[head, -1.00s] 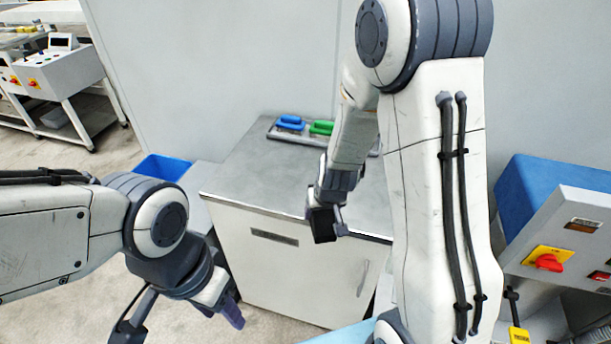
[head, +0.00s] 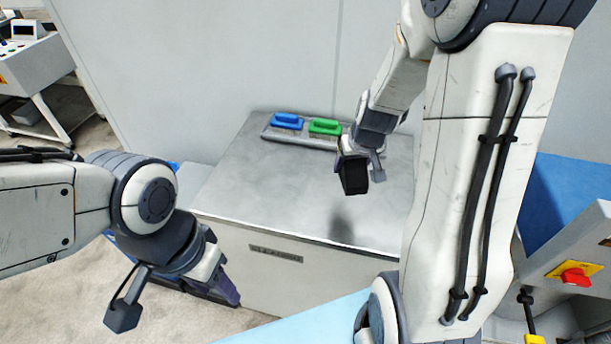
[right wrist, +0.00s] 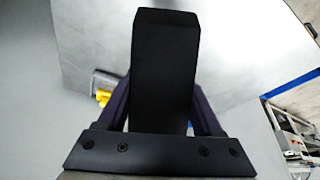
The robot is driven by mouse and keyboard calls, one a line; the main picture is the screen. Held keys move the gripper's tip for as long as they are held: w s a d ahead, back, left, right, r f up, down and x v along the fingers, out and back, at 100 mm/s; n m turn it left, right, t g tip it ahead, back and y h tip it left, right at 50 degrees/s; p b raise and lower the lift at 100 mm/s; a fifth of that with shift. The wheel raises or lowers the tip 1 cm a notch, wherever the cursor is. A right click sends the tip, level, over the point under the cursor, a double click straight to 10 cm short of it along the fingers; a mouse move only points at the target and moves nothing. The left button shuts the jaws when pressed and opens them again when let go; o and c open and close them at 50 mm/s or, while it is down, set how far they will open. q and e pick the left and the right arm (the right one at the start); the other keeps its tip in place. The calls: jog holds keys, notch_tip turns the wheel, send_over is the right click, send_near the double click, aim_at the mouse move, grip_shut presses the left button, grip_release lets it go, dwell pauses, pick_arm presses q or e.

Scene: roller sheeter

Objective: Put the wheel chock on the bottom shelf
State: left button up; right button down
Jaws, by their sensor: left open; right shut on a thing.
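The wheel chock looks like a black block (head: 354,179) in the head view. It fills the middle of the right wrist view (right wrist: 165,70). My right gripper (head: 352,162) is shut on it, with a dark purple finger on each side in the wrist view. It holds the chock above the steel-topped cabinet (head: 262,190), clear of the top, with a dark shadow below. My left gripper (head: 230,290) is open and empty, low in front of the cabinet's left side. I cannot make out a bottom shelf in either view.
A blue-handled block (head: 287,121) and a green-handled block (head: 325,126) sit on a tray at the back of the cabinet top. A control box with a red switch (head: 575,278) stands at the right. The cabinet top's left and front are clear.

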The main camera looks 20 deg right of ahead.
jog(key=w+a+f+p, duration=0.2)
jog(key=a+p, duration=0.1)
jog(key=a, duration=0.1)
jog(key=p, duration=0.1)
send_over(302, 196)
jog(key=s, duration=0.1)
notch_tip(302, 196, down, 5)
jog(key=shift+s+a+r, duration=0.1)
jog(key=shift+s, duration=0.05)
jog(key=shift+f+b, duration=0.4)
jog(key=shift+f, duration=1.65)
jog(key=shift+f, duration=0.1)
jog(key=shift+f, duration=0.15)
jog(key=shift+c, duration=0.2)
grip_release()
